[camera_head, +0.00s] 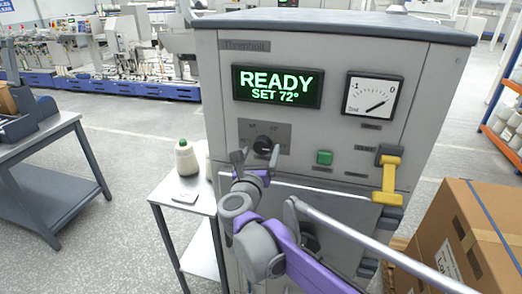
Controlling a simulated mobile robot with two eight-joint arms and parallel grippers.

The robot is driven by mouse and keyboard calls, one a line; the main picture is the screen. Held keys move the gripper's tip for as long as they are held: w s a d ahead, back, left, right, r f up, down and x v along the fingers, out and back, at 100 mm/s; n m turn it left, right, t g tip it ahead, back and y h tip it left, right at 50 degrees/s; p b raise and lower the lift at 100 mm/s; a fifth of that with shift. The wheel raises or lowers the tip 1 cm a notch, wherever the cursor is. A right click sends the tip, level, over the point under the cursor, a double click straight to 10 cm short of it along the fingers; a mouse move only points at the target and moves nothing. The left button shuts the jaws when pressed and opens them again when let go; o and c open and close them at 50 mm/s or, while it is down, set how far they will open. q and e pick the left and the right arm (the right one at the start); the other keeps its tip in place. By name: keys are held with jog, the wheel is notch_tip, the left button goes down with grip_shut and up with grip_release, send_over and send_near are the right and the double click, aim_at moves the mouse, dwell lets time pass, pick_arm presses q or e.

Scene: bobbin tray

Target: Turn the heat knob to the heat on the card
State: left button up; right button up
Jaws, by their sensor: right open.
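The black round heat knob (263,144) sits on a darker plate on the front of the grey machine (340,45). Its pointer and scale are too small to read. The green-lit display (277,86) above it reads "READY SET 72°". My right gripper (256,157) is open just in front of and below the knob, one finger to each side; I cannot tell whether it touches. A small whitish flat item (185,197) lies on the side table; I cannot tell if it is the card. My left gripper is not in view.
A dial gauge (373,97), a green button (324,157) and a yellow lever (387,180) are to the right of the knob. A silver bar (385,245) crosses low in front. A white bottle (186,157) stands on the side table (160,191). A cardboard box (470,235) is at right.

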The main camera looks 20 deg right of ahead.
jog(key=shift+w+d, duration=0.3)
jog(key=shift+w, duration=0.1)
jog(key=c, duration=1.4)
jog(key=shift+o, duration=0.2)
